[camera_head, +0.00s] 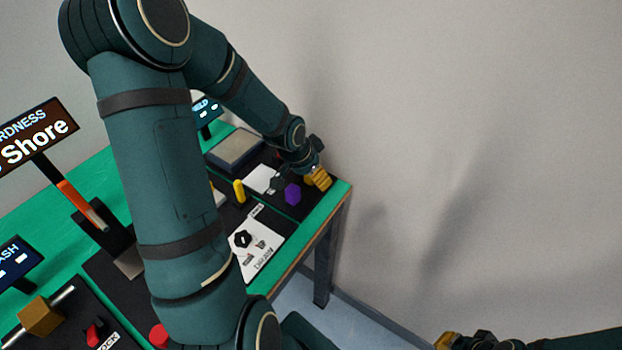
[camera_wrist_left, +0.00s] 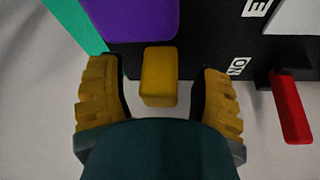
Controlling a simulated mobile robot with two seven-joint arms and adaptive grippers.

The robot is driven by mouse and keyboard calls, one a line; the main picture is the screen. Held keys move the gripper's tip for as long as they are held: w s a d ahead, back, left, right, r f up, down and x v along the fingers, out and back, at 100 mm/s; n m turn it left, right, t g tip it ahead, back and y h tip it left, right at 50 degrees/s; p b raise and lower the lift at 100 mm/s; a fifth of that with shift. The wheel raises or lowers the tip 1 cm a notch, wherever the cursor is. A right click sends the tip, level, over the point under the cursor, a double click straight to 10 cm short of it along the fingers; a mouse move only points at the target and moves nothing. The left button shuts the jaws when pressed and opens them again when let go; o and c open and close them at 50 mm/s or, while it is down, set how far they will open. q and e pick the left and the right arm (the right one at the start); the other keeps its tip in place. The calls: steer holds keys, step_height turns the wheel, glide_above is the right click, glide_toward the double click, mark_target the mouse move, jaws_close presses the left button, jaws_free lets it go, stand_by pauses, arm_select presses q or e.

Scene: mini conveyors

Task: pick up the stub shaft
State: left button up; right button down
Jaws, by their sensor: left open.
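A short yellow block-like piece (camera_wrist_left: 159,76), possibly the stub shaft seen nearly end-on, shows between the fingers of my left gripper (camera_wrist_left: 158,92) in the left wrist view. The left gripper is open, with a gap on both sides of the piece. In the head view, my left gripper (camera_head: 316,178) is at the far right corner of the table, beside a purple block (camera_head: 292,194). The piece cannot be told apart from the yellow fingertips there. My right gripper (camera_head: 452,341) is at the bottom edge, away from the table; its opening is unclear.
The purple block (camera_wrist_left: 138,18) is just beyond the yellow piece. A red handle (camera_wrist_left: 290,105) is at the right. In the head view, a yellow cylinder (camera_head: 239,190) and a white panel with a black knob (camera_head: 243,239) are nearby. My left arm hides much of the green table (camera_head: 325,209).

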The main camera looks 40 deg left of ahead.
arm_select(q)
steer(key=shift+f, duration=0.1)
jaws_close()
stand_by(0.4)
